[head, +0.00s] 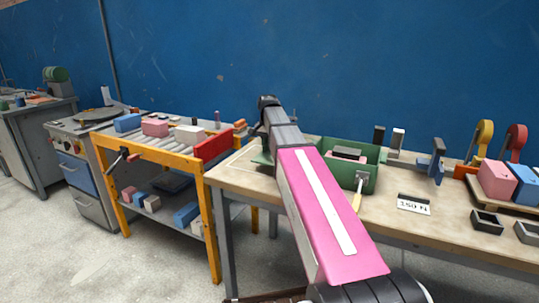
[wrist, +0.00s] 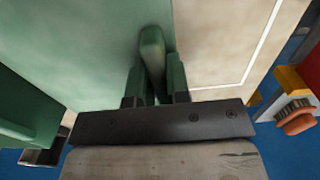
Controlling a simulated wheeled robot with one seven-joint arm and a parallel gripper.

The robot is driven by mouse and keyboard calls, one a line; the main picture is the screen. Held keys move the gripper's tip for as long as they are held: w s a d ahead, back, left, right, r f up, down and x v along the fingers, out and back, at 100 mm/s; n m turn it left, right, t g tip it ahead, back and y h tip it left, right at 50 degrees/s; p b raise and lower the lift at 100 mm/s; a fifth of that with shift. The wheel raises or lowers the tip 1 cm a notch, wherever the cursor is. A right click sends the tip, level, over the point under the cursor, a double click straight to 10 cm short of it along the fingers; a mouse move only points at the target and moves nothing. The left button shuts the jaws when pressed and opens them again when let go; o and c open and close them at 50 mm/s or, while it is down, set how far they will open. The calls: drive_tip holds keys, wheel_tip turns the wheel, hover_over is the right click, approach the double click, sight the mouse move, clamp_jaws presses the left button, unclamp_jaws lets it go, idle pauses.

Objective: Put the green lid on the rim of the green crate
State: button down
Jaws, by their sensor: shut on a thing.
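The green crate (head: 368,184) stands on the wooden table, just right of my pink arm in the head view. A pinkish block with a dark part shows inside it. The green lid (wrist: 85,45) fills much of the upper left of the wrist view, with an upright grip in its middle. My gripper (wrist: 155,85) is shut on that grip. In the head view only a bit of the lid (head: 261,158) shows left of my arm; my arm hides the fingers. A darker green wall, likely the crate (wrist: 25,110), shows at the wrist view's left. I cannot tell the lid's height.
A white outline (wrist: 262,45) marks the table top (head: 235,174) beside the lid. A grey and blue clamp-like device (head: 425,165) and dark and pale upright pieces stand right of the crate. A "150 N" sign (head: 414,205) stands in front. An orange-framed cart (head: 150,150) is at left.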

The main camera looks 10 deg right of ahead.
sight(269, 153)
drive_tip(key=shift+w+d+f, duration=0.1)
drive_tip(key=shift+d+f, duration=0.2)
drive_tip(key=shift+f, duration=1.9)
drive_tip(key=c, duration=1.1)
unclamp_jaws()
drive_tip(key=shift+f, duration=0.1)
